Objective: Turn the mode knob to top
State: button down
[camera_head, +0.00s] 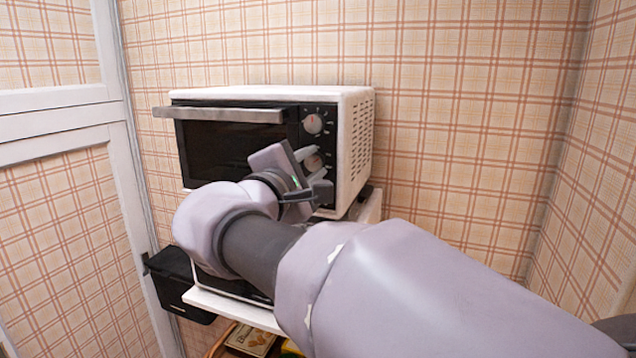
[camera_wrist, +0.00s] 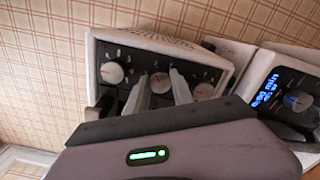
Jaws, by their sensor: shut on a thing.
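A white toaster oven (camera_head: 358,140) with a black control panel stands against the wall. Its top knob (camera_head: 312,124) is pale with a red mark. In the wrist view three knobs show in a row: an end knob (camera_wrist: 112,73) at left, the middle knob (camera_wrist: 160,84), and another end knob (camera_wrist: 204,91) at right. My gripper (camera_head: 311,162) is at the panel below the top knob. In the wrist view its two fingers sit on either side of the middle knob, shut on it. The fingers partly hide the knob. I cannot read which knob is labelled mode.
The oven door handle (camera_head: 220,115) juts out left of the panel. A second appliance with a blue display (camera_wrist: 265,92) and a knob (camera_wrist: 298,100) is beside the oven in the wrist view. A black bin (camera_head: 178,283) is at lower left. Wall space right of the oven is clear.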

jog(key=shift+f+m+b, duration=0.15)
jog(key=shift+m+b, duration=0.45)
jog(key=c, duration=1.1)
grip_release()
jog(key=p+v, duration=0.3)
jog(key=v, duration=1.4)
jog(key=shift+s, duration=0.25)
jog(key=shift+a, duration=0.1)
